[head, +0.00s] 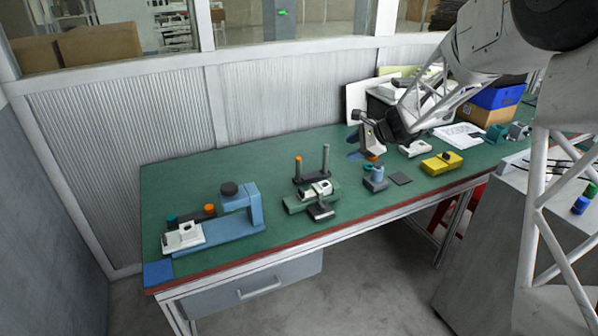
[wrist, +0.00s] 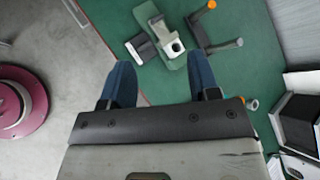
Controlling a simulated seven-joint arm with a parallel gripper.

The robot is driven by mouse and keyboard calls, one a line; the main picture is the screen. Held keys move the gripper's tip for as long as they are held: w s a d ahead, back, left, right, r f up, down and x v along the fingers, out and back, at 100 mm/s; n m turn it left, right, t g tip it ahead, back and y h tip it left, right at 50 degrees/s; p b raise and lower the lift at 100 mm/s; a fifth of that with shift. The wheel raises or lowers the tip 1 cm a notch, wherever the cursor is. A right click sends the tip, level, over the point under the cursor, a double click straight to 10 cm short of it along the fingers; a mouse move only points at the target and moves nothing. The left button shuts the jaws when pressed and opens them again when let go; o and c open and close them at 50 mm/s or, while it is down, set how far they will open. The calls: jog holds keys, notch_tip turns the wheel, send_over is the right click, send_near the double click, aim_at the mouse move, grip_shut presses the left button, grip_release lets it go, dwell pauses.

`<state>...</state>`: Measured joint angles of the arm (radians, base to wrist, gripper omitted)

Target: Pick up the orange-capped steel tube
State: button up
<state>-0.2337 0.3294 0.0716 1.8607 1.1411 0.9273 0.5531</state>
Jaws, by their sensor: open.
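An upright orange-topped post (head: 298,168) stands on a dark rack at mid-table, beside a plain grey post (head: 326,160). In the wrist view its orange top (wrist: 211,5) is at the upper edge. Another orange end (head: 372,158) shows just below my gripper, above a blue holder (head: 375,182); in the wrist view an orange bit (wrist: 243,100) peeks out beside the gripper's right side. I cannot tell which is the steel tube. My gripper (head: 353,146) is open, above the bench by the blue holder; in the wrist view its blue fingers (wrist: 160,62) are apart with nothing between them.
A green-and-white device (head: 318,194) stands by the posts. A blue machine (head: 240,215) with an orange-ended dark bar is at left. A yellow block (head: 441,163) and dark pad (head: 400,178) lie right. Green bench (head: 170,185) is bare at back left.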

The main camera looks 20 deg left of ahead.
jog(key=w+a+f+m+y, duration=0.2)
jog(key=w+a+f+m, duration=0.2)
jog(key=w+a+f, duration=0.55)
jog(key=m+t+y, duration=0.1)
jog(key=m+t, duration=0.1)
jog(key=m, duration=0.2)
send_near(298, 168)
jog(key=shift+w+a+f, duration=0.4)
jog(key=shift+w+a, duration=0.1)
jog(key=shift+a, duration=0.1)
jog(key=shift+w+a+f, duration=0.4)
jog(key=shift+w+a, duration=0.15)
jog(key=shift+a, duration=0.05)
jog(key=shift+x, duration=1.3)
jog(key=shift+a, duration=0.1)
jog(key=shift+x, duration=2.5)
jog(key=shift+s, duration=0.2)
grip_shut()
